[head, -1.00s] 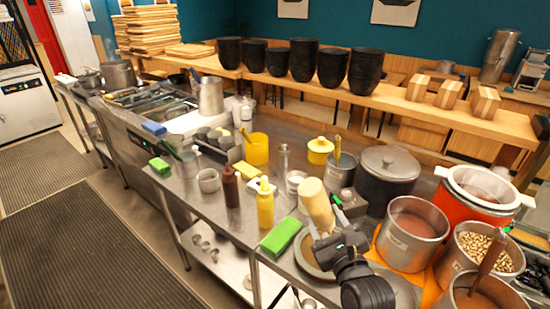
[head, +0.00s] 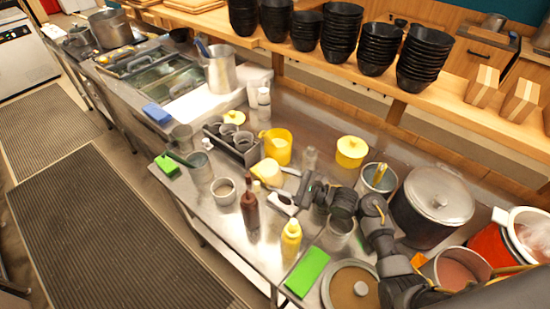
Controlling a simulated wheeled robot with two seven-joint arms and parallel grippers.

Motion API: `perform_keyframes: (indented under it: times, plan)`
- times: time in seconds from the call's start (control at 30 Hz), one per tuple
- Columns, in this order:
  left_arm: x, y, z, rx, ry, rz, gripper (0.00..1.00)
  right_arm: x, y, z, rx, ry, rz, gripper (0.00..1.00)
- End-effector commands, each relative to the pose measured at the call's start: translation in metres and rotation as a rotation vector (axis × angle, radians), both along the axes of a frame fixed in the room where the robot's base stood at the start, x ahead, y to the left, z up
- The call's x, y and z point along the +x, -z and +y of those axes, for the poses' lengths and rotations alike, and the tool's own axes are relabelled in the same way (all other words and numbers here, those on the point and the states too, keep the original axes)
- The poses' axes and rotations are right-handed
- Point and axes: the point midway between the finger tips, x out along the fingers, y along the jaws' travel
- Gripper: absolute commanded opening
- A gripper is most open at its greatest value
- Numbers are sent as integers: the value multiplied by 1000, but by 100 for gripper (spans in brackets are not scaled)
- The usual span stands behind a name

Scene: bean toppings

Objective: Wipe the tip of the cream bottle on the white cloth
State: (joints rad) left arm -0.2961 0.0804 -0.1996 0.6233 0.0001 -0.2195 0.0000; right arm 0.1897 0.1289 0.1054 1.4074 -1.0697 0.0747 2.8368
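The cream bottle (head: 271,173) is a pale cream cylinder, tilted above the steel counter between the yellow jug and the brown bottle. My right gripper (head: 284,187), on the arm coming in from the lower right, has its pale fingers around it and looks shut on it. The bottle's tip cannot be made out. A flat white piece (head: 196,116) lies on the counter at the left, near the metal pitcher; I cannot tell if it is cloth or a board. My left gripper is not in view.
A brown bottle (head: 250,209) and a yellow bottle (head: 291,239) stand close in front. A yellow jug (head: 277,148), grey cup rack (head: 231,143) and small bowl (head: 223,190) stand nearby. A green sponge (head: 307,272) lies near the front edge. Large pots crowd the right.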

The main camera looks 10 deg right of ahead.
Motion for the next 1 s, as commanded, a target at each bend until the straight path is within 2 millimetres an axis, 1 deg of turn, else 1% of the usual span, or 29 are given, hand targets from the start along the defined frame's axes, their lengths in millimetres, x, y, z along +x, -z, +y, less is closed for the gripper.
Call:
perform_keyframes:
  times: [0.1,0.27,0.47,0.57,0.77,0.9,0.93,1.0]
  plan:
    - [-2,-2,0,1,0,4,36,-4,1,1,0,-16,0,45]
    - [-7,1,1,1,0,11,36,-3,4,6,-1,-27,-1,45]
    - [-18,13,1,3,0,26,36,-10,14,2,-1,-30,-1,45]
    - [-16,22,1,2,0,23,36,-17,22,-5,-2,-28,-2,45]
    - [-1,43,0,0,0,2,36,-33,38,-19,-4,-25,-2,45]
    - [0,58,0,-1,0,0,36,-44,49,-27,-4,-25,-2,45]
    - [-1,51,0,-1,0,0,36,-39,41,-24,0,-25,-3,45]
    - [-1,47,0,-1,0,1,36,-31,39,-17,1,-26,-1,45]
